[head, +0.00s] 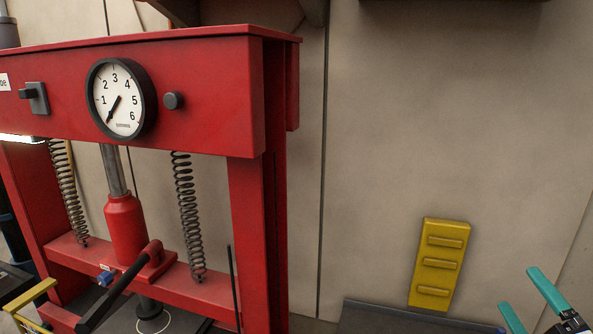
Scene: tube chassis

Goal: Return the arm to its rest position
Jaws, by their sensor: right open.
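My right gripper (518,287) is at the bottom right corner of the head view. Its two teal fingers are spread apart with nothing between them, and they point up and to the left. It is clear of the red press and stands to the right of a yellow ribbed block. Most of the right arm is below the picture edge. My left gripper cannot be made out in this view.
A red press (200,95) with a round gauge (119,98), springs and a black lever (115,290) fills the left side. The yellow block (438,264) stands against the beige wall (450,110). A yellow-edged item (30,295) is cut off at bottom left.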

